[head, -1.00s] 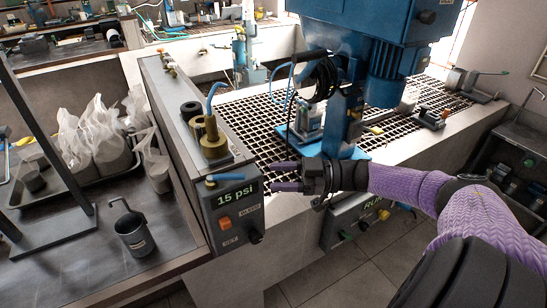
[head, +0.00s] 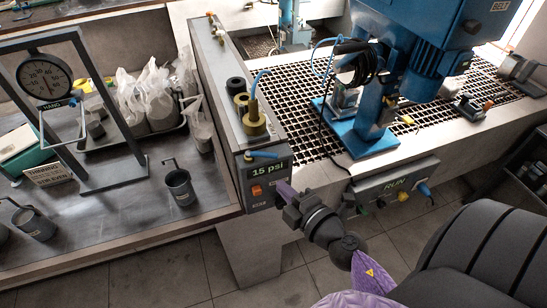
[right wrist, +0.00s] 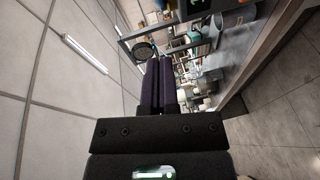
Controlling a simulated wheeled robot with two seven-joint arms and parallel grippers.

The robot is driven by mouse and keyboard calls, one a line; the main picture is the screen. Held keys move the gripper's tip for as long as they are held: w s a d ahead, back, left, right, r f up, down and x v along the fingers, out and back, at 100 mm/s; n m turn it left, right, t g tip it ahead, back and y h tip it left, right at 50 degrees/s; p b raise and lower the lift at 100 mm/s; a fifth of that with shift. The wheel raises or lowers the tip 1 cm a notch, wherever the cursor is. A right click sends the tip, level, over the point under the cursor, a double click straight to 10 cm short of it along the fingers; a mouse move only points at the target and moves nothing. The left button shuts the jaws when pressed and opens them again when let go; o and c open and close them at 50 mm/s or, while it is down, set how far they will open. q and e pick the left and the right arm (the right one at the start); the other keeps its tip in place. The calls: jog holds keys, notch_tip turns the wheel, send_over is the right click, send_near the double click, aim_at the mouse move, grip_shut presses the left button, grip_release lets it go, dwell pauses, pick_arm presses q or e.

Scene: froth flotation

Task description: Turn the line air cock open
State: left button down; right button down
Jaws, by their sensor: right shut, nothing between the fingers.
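A blue lever (head: 262,155), which looks like the handle of the line air cock, lies crosswise on the near end of the grey air panel (head: 228,95). It sits just above the green "15 psi" display (head: 270,170). A brass fitting with a blue hose (head: 252,118) stands farther back on the panel. My right gripper (head: 285,190) is just below and right of the display, shut and empty. In the head view it appears clear of the lever. Its purple fingers (right wrist: 165,82) lie side by side in the right wrist view. My left gripper is not in view.
An orange switch (head: 256,190) is on the panel face. Right of the panel are a metal grating (head: 300,100), a blue machine (head: 375,105) and a RUN control box (head: 395,184).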

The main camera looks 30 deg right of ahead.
aim_at(264, 156)
jog(key=shift+w+d+f+b, duration=0.15)
jog(key=shift+w+d+f, duration=0.2)
jog(key=shift+w, duration=1)
jog(key=shift+w+d+f+b, duration=0.2)
jog(key=shift+w+d, duration=0.25)
jog(key=shift+w, duration=0.9)
jog(key=shift+w+d+f+b, duration=0.2)
jog(key=shift+w+d, duration=0.2)
jog(key=shift+w, duration=0.95)
